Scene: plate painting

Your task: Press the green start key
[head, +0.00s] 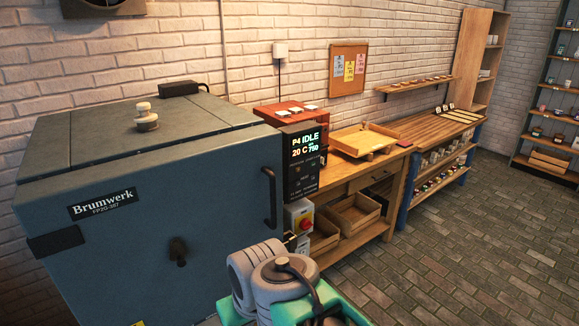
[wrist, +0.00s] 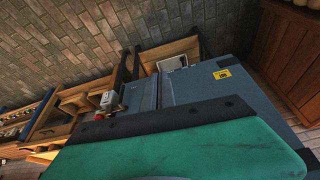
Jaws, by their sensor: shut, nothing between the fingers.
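The dark control panel (head: 303,178) is on the right front edge of the blue kiln (head: 120,215). Its lit display (head: 306,145) reads P4, IDLE, 20 C and 750. The keys below the display are small and dark; I cannot make out a green start key among them. My gripper (wrist: 168,120) shows in the wrist view as a teal body with a dark front edge. It is shut and holds nothing; its fingertips are not clear. In the head view my grey and teal arm is below the panel, and the gripper's end is hidden.
A switch box with a red knob (head: 304,223) sits below the panel. The kiln's dark door handle (head: 269,198) stands out left of it. A wooden workbench (head: 350,180) with trays runs to the right along the wall. The brick floor (head: 450,220) at right is clear.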

